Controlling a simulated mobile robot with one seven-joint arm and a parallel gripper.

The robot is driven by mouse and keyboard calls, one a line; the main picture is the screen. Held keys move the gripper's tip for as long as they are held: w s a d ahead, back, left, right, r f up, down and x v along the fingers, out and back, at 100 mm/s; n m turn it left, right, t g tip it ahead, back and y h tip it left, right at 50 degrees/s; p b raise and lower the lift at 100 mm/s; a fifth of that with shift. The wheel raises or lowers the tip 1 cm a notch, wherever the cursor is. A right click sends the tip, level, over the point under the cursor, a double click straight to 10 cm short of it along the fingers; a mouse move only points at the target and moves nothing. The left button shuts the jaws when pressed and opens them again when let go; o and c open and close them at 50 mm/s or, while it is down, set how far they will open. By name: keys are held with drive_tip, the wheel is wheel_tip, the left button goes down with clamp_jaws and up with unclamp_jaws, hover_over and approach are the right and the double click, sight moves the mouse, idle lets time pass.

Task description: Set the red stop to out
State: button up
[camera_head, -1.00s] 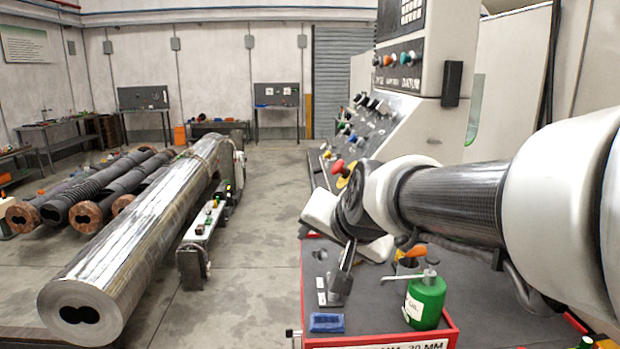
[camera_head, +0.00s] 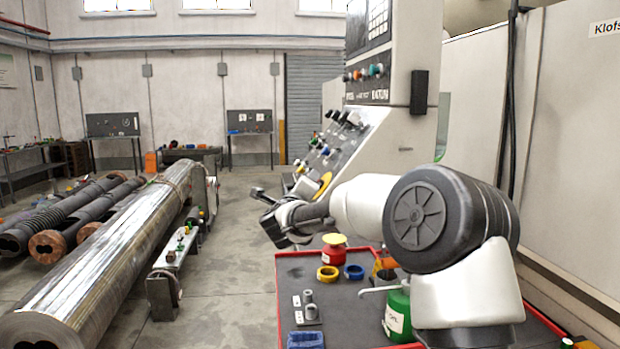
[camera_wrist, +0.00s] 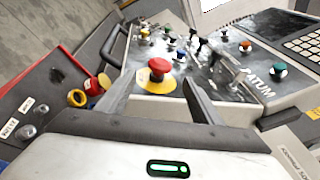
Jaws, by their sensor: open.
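The red stop (camera_wrist: 159,69) is a red mushroom button on a round yellow plate (camera_wrist: 160,84), mounted on the sloping grey control panel. In the wrist view it shows between the two dark fingers of my gripper (camera_wrist: 156,67), which are open and empty. The button appears beyond the fingertips, but the exact gap cannot be judged. In the head view my gripper (camera_head: 262,196) is in front of the panel, left of the yellow plate (camera_head: 323,186); the red button is hidden there behind my arm. I cannot tell whether the button is pressed in.
Several coloured knobs and levers cover the panel (camera_head: 330,140) around the stop. Below stands a red-edged cart top (camera_head: 345,305) with a red pot (camera_head: 334,250), yellow and blue rings, a green oil can (camera_head: 398,315) and a blue block. A long steel barrel (camera_head: 100,265) lies at left.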

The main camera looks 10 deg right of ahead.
drive_tip(key=p+x, duration=0.2)
drive_tip(key=x, duration=0.9)
drive_tip(key=shift+w, duration=0.15)
drive_tip(key=shift+c, duration=0.4)
